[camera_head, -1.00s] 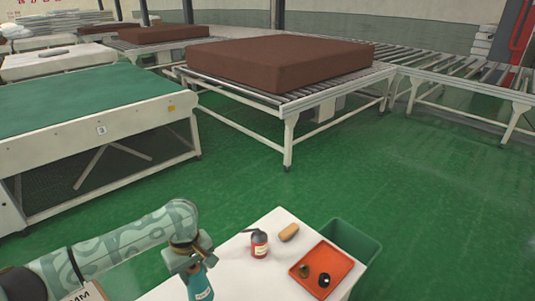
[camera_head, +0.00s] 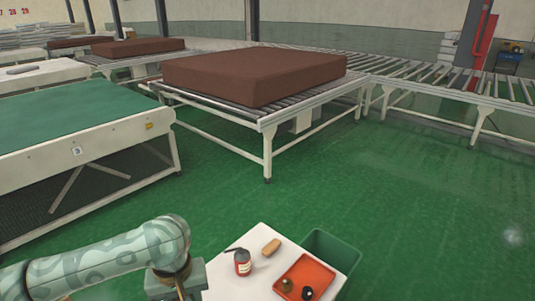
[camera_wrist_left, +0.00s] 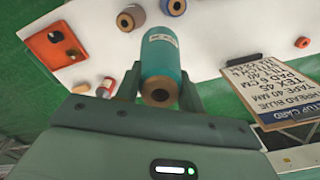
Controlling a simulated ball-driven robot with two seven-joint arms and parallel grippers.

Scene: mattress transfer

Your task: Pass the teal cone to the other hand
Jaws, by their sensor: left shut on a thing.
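The teal cone (camera_wrist_left: 163,52), with a white label and a brown hollow end, shows in the left wrist view. My left gripper (camera_wrist_left: 160,88) is shut on it, one finger on each side near the brown end. In the head view my left gripper (camera_head: 176,283) is at the bottom edge, left of the white table (camera_head: 240,284), and the cone is not visible there. My right gripper is in neither view.
A clipboard (camera_wrist_left: 270,78) and several spools (camera_wrist_left: 131,18) show in the wrist view.

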